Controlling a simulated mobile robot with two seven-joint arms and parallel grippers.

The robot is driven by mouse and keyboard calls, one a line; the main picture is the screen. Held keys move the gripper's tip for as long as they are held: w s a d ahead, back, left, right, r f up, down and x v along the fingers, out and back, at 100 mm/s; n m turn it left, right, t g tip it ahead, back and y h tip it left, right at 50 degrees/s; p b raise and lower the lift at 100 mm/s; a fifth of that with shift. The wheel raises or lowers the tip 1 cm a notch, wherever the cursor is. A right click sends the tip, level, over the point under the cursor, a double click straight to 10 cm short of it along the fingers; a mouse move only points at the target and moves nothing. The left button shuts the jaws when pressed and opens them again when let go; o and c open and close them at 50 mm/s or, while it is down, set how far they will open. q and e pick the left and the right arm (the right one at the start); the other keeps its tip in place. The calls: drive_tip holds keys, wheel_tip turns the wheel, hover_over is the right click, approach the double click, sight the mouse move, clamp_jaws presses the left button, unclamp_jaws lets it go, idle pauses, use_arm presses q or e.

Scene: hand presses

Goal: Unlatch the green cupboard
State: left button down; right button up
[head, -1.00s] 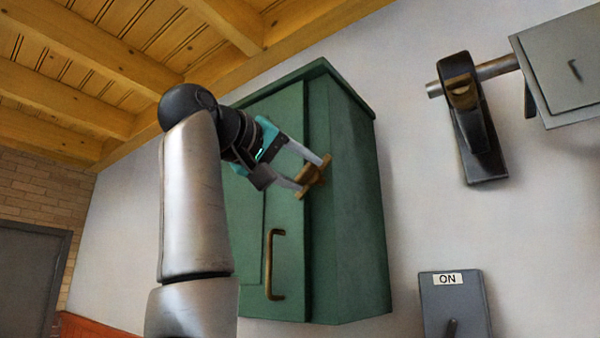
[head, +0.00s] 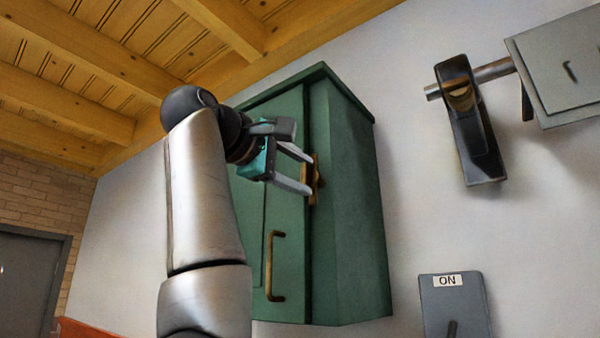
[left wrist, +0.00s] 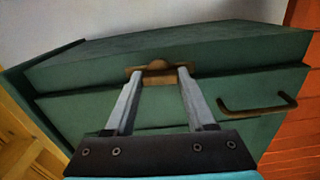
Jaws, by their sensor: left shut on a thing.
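The green cupboard (head: 345,220) hangs on the wall in the middle of the head view, its door closed. A brass latch (head: 317,182) sits at the seam by the door's right edge and now stands about upright. It also shows in the left wrist view (left wrist: 158,67). My left gripper (head: 309,175) is shut on the latch, with a finger on either side of its middle part. A brass pull handle (head: 273,265) is on the door below the latch, and it shows at the right of the left wrist view (left wrist: 258,104). My right gripper is not in view.
A black lever-like piece (head: 468,125) on a metal bar and a grey box (head: 572,65) are on the wall at upper right. A grey switch box (head: 455,300) marked ON is at lower right. Bare wall separates them from the cupboard. Wooden beams run overhead.

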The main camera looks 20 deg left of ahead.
use_arm(q)
drive_tip(key=shift+n, duration=0.4)
drive_tip(key=shift+c, duration=1.2)
unclamp_jaws()
drive_tip(key=shift+s+a+b, duration=0.25)
drive_tip(key=shift+s+b, duration=0.05)
drive_tip(key=shift+s, duration=0.15)
drive_tip(key=b+v, duration=0.5)
drive_tip(key=v, duration=0.9)
drive_tip(key=shift+s, duration=0.15)
